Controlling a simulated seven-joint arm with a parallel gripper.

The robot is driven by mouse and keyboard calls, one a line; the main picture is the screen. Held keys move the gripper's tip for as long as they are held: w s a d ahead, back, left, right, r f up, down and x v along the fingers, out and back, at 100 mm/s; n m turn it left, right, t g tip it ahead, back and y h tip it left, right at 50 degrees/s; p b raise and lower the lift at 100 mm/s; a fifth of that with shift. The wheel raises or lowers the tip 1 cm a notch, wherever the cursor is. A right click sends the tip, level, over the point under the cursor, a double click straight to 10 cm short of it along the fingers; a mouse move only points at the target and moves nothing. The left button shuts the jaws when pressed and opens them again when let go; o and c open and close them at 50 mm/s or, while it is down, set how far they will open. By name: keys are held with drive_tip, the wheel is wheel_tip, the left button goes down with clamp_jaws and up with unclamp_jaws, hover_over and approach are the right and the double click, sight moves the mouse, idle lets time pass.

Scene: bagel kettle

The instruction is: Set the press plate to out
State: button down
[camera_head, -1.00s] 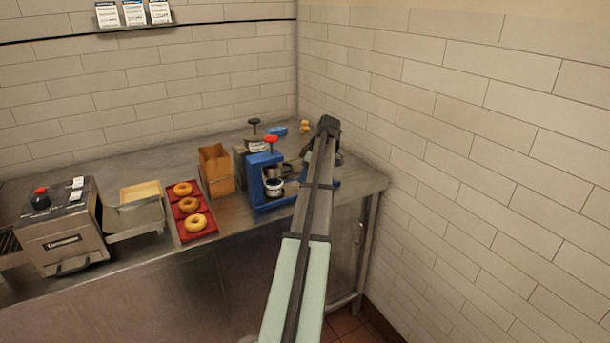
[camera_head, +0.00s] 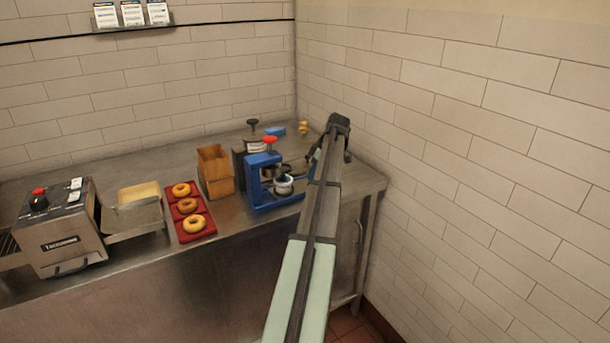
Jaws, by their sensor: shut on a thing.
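The blue press (camera_head: 257,186) with a red knob (camera_head: 270,141) stands near the right end of the steel counter. Its press plate, with a round metal piece on it (camera_head: 284,186), sits low at the right side of the blue frame and sticks out of it. My gripper (camera_head: 311,160) is just right of the press, at the end of my pale green and grey arm. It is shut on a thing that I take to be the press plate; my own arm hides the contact.
A brown box (camera_head: 215,172) stands left of the press. A red tray (camera_head: 206,233) holds three bagels. A toaster-like steel machine (camera_head: 62,232) stands further left. A dark-knobbed canister (camera_head: 253,139) and a blue item (camera_head: 275,130) are behind. A tiled wall (camera_head: 470,150) bounds the right.

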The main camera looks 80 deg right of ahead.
drive_tip(key=s+d, duration=0.5)
drive_tip(key=c, duration=1)
unclamp_jaws()
drive_tip(key=shift+o, duration=0.2)
drive_tip(key=shift+a, duration=0.1)
drive_tip(key=v, duration=1.3)
drive_tip(key=shift+r, duration=0.4)
